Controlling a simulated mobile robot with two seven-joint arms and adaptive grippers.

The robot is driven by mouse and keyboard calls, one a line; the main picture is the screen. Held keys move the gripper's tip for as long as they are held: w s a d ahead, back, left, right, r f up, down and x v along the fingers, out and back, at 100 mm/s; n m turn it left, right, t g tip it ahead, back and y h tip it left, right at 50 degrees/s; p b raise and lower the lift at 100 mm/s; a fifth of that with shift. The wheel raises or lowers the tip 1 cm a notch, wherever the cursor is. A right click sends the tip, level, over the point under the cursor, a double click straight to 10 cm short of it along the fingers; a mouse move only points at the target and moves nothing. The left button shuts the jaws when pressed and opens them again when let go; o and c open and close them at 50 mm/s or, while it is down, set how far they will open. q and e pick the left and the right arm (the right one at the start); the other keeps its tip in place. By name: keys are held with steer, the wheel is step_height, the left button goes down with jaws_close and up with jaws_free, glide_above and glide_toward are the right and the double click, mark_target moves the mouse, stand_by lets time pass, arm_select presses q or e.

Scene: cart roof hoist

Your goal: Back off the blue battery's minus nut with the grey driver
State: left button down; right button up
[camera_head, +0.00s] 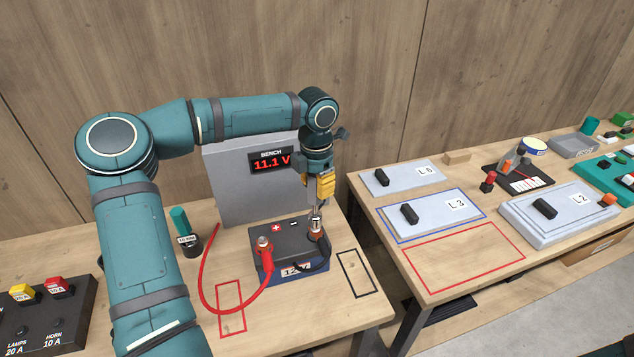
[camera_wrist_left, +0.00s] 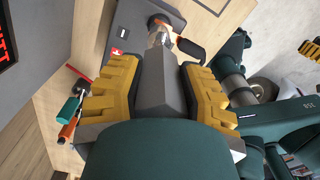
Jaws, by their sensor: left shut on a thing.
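The blue battery (camera_head: 292,286) has a dark top and stands on the left bench below the display box. Its minus post (camera_head: 318,240) carries a black lead with a copper-coloured end. My left gripper (camera_head: 321,196) is above that post, shut on the grey driver (camera_wrist_left: 167,85). The driver points down, and its tip meets or nearly meets the minus post; the nut is hidden, so seating is unclear. A red lead (camera_head: 264,246) sits at the plus post. A yellow ridged piece at the wrist view's right edge looks like my right gripper (camera_wrist_left: 312,48), mostly cut off.
The bench display box (camera_head: 228,185) reads 11.1 V close behind the battery. A teal-handled driver (camera_head: 180,220) stands in a holder to its left. Several grey panels lie on the right bench, across a gap.

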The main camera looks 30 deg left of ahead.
arm_select(q)
steer(key=shift+f, duration=0.8)
steer(key=shift+r, duration=3.55)
